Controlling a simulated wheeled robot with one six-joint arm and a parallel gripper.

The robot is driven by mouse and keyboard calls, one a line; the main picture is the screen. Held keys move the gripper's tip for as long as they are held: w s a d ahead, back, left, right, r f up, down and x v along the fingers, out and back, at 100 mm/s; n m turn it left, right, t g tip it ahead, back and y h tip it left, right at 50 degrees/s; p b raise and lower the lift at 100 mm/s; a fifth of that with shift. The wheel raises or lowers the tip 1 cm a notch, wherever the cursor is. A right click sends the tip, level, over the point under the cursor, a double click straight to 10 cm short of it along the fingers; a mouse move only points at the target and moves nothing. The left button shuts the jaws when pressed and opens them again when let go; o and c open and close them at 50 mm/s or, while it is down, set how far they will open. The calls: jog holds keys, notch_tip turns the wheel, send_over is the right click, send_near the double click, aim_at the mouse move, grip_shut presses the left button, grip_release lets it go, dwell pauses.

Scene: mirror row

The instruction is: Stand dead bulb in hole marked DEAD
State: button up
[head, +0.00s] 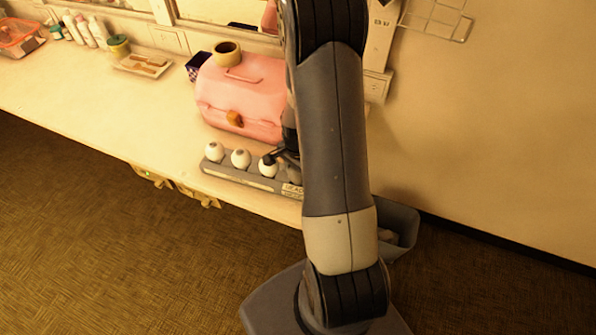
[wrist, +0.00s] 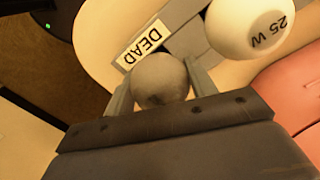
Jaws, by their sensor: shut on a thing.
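My gripper (wrist: 161,84) is shut on a dull grey bulb, the dead bulb (wrist: 163,76), with one finger on each side of it. The bulb is right beside the white DEAD label (wrist: 143,45) on the grey rack (wrist: 178,14). Its base is hidden, so I cannot tell whether it sits in the hole. In the head view the rack (head: 228,174) lies along the counter's front edge, with its DEAD label (head: 291,190) at the right end. My gripper (head: 284,158) is over that end, mostly hidden by my arm.
Three white bulbs (head: 240,158) stand in the rack; one marked 25 W (wrist: 250,25) is close to my gripper. A pink case (head: 243,95) with a tape roll (head: 227,53) on it stands behind. A grey bin (head: 398,228) is below right.

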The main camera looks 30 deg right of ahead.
jog(key=shift+f, duration=0.2)
jog(key=o, duration=0.8)
jog(key=shift+r, duration=0.1)
notch_tip(320, 180, up, 12)
jog(key=shift+r+b, duration=0.1)
jog(key=shift+b, duration=0.65)
